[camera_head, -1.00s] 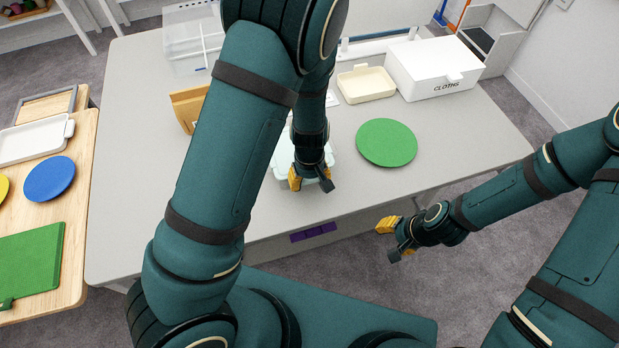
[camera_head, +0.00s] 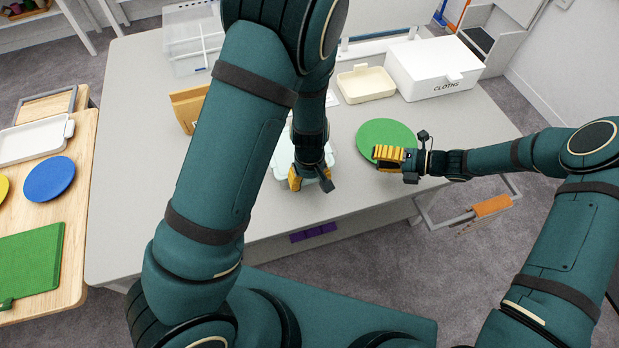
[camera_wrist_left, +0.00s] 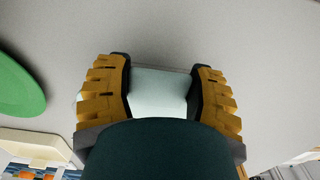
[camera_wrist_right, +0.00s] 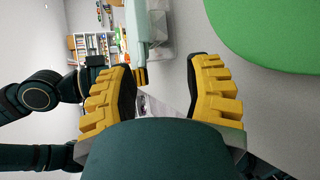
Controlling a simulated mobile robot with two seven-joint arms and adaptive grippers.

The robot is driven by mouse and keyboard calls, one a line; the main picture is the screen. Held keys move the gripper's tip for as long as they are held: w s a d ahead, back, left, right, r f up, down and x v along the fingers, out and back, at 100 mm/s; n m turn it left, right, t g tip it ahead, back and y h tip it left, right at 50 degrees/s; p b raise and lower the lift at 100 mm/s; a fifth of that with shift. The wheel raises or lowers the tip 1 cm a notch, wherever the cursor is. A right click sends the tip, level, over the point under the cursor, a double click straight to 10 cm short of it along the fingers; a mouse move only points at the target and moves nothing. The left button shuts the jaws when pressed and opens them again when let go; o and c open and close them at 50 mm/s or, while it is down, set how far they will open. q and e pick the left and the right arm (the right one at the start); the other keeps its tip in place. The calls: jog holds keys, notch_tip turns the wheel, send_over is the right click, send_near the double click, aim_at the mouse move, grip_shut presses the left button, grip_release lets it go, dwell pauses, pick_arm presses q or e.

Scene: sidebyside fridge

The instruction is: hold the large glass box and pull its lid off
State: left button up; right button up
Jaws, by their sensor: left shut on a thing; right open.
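The large glass box (camera_head: 283,160) is pale and translucent and sits on the grey table, largely hidden behind my left arm in the head view. My left gripper (camera_head: 311,181) comes down on it from above and is shut on it; in the left wrist view the pale box (camera_wrist_left: 160,90) lies between the two yellow fingers. Whether the fingers touch the lid or the body, I cannot tell. My right gripper (camera_head: 388,158) is open and empty, level over the table's right part, to the right of the box. In the right wrist view a pale box-like shape (camera_wrist_right: 140,35) shows beyond the fingers.
A green round plate (camera_head: 384,135) lies just behind my right gripper. A cream tray (camera_head: 366,84) and a white CLOTHS box (camera_head: 436,70) stand farther back. A brown holder (camera_head: 188,107) and clear organizer (camera_head: 190,42) are left.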

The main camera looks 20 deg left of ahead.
jog(key=shift+w+a+r+m+y, duration=0.1)
jog(key=shift+w+r+m+y, duration=0.2)
jog(key=shift+w+m, duration=0.35)
jog(key=shift+a, duration=0.2)
jog(key=x, duration=1.1)
jog(key=shift+a+f, duration=0.15)
jog(key=shift+a, duration=0.1)
jog(key=shift+c, duration=0.4)
grip_shut()
jog(key=shift+o, duration=0.4)
grip_release()
